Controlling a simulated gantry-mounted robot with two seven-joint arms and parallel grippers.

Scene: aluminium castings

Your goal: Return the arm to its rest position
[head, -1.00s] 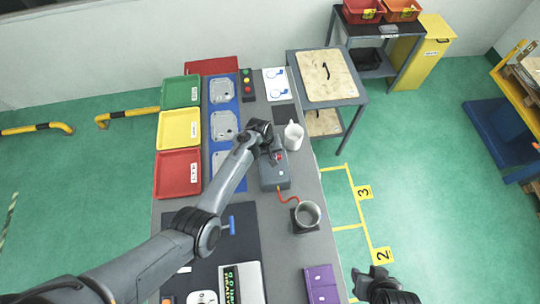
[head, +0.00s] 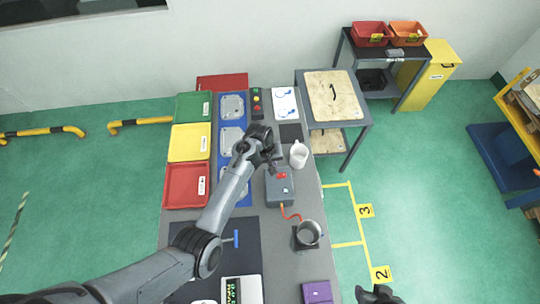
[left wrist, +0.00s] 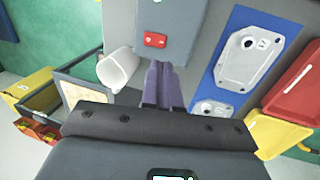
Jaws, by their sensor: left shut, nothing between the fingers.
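My left arm reaches in from the lower left in the head view.
A white mug (head: 299,155) stands close right of the left gripper; it also shows in the left wrist view (left wrist: 119,68). Blue fixture (head: 218,165) with castings and green, yellow and red trays (head: 186,186) lie left.

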